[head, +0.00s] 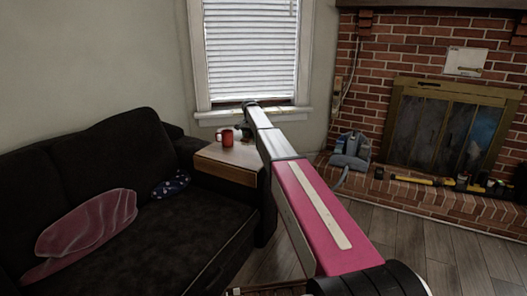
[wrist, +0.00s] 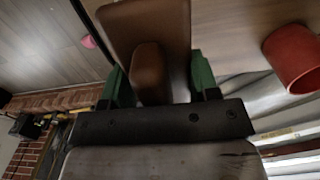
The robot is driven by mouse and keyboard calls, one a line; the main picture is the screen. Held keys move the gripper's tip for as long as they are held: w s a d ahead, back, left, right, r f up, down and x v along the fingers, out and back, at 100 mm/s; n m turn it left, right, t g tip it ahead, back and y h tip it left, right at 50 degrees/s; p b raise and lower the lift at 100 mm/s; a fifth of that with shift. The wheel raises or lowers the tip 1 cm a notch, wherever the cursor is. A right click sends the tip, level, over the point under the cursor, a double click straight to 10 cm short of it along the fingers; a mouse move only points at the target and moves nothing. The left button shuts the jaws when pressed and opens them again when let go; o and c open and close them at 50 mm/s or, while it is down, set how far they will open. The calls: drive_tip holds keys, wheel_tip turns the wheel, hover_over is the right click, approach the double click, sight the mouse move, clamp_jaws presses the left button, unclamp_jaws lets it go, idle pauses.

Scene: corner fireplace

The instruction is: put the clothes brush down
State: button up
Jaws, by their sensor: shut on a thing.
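The clothes brush (wrist: 150,72) is a brown, wood-coloured piece in the wrist view, with a wider brown part (wrist: 150,22) above it that seems to belong to it. My gripper (wrist: 160,82) has green fingers on either side of the brush and is shut on it. In the head view my arm reaches out over the small side table (head: 228,171), its far end near the window sill. The brush cannot be made out there. I cannot tell whether the brush touches a surface.
A red mug (head: 227,138) stands on the side table; it also shows at the right of the wrist view (wrist: 290,58). A dark sofa (head: 150,235) with a pink cushion (head: 88,222) is at left. A brick fireplace (head: 400,55) is at right. The table's front part is bare.

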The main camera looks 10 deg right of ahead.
drive_tip(key=w+d+f, duration=0.1)
drive_tip(key=d, duration=0.1)
drive_tip(key=w+d+f, duration=0.2)
drive_tip(key=d, duration=0.1)
drive_tip(key=w+d+f, duration=0.1)
drive_tip(key=d+f, duration=0.1)
drive_tip(key=d, duration=0.1)
drive_tip(key=shift+w+f, duration=0.2)
drive_tip(key=shift+w, duration=0.05)
drive_tip(key=shift+d+f, duration=0.1)
drive_tip(key=shift+f, duration=2)
drive_tip(key=shift+f, duration=0.1)
drive_tip(key=o, duration=0.8)
drive_tip(key=shift+o, duration=0.2)
wheel_tip(320, 180, up, 12)
